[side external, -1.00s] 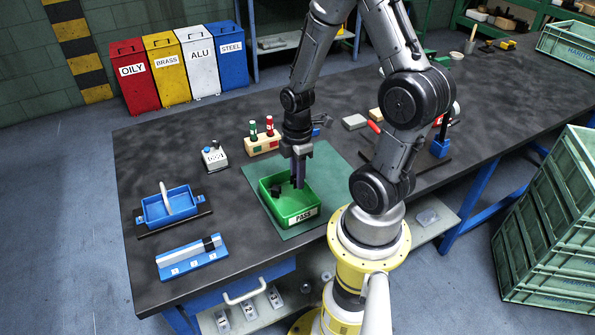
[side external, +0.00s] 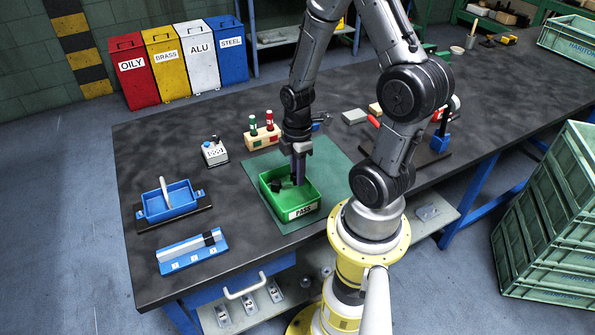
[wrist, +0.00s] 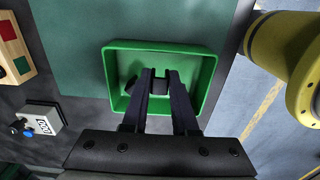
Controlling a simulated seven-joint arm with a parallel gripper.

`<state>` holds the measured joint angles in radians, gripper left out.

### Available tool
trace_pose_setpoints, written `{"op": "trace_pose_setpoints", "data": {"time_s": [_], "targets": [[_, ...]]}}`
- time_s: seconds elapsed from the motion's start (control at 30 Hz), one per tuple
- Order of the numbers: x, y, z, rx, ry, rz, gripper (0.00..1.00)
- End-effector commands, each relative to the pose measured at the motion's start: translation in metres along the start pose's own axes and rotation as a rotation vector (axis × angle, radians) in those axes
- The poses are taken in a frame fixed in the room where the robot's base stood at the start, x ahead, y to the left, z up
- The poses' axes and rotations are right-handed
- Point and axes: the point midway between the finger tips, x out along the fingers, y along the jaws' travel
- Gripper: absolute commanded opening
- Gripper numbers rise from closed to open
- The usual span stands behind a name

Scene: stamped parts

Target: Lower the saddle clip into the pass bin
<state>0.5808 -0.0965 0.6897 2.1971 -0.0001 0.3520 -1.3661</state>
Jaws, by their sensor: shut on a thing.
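The green pass bin (side external: 303,211), labelled PASS, stands on the green mat. It also fills the middle of the wrist view (wrist: 208,85). My gripper (side external: 298,183) points down with its fingertips inside the bin's outline. In the wrist view my gripper (wrist: 161,80) is shut on a small dark part, the saddle clip (wrist: 160,87), mostly hidden between the fingers. Another dark part (wrist: 131,85) lies in the bin, left of the left finger. It shows in the side view too (side external: 275,186). I cannot tell whether the held clip touches the bin floor.
A blue tray (side external: 168,206) and a blue numbered rack (side external: 192,251) stand to the left. A wooden block with red and green pegs (side external: 262,138) and a small counter box (side external: 214,152) stand behind the bin. The bench between them is clear.

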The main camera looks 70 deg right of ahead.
Motion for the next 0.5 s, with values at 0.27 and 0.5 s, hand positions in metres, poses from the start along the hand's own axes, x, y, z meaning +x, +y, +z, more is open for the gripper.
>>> {"op": "trace_pose_setpoints", "data": {"time_s": [0.27,0.5], "targets": [[0.0038,0.0004,-0.0001,0.0,0.0,0.001,0.0],[0.0071,0.0003,-0.0001,0.0,0.0,0.0,0.0]]}}
